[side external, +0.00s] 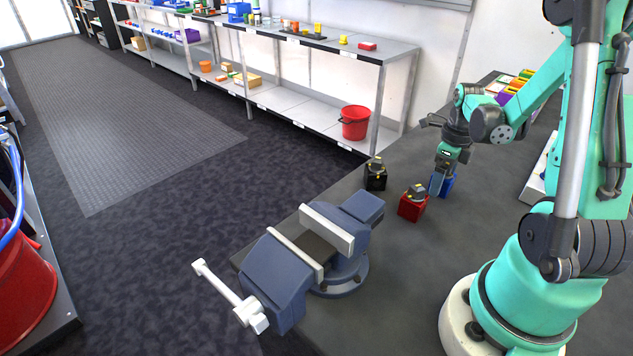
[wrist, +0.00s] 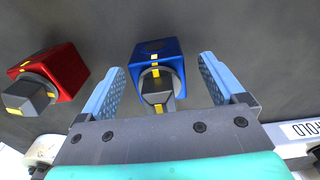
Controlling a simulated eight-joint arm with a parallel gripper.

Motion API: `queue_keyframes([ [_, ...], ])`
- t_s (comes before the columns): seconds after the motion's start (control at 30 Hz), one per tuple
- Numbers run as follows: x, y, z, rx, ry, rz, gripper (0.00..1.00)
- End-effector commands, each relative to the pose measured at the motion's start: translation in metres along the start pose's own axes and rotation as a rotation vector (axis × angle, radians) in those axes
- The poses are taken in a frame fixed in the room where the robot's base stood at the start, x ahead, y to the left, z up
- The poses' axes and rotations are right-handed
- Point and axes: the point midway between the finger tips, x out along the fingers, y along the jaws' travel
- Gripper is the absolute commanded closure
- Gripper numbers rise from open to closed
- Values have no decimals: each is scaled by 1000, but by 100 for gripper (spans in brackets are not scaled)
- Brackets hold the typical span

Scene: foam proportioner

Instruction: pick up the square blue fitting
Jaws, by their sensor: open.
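The square blue fitting (wrist: 157,58) is a blue block with a dark round knob and yellow marks. In the wrist view it sits between the two pale blue fingers of my gripper (wrist: 165,85), with a visible gap on each side. My gripper is open. In the side external view my gripper (side external: 438,186) points down at the blue fitting (side external: 448,184) on the dark bench, and the fingers partly hide it. I cannot tell how far down the block the fingertips reach.
A red fitting (side external: 412,207) stands close to the left of the blue one; it also shows in the wrist view (wrist: 66,70). A black fitting (side external: 375,178) is behind it. A large blue-grey vise (side external: 318,250) stands at the bench's near edge.

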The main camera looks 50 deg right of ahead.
Motion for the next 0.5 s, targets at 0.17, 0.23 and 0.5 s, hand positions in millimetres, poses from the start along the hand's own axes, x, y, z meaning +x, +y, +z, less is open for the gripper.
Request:
queue_keyframes([
  [0.17, 9, 0, 0, -1, 0, 0, 11],
  [0.23, 10, 0, 0, -2, 0, 0, 11],
  [0.5, 9, 0, 0, -2, 0, 0, 36],
])
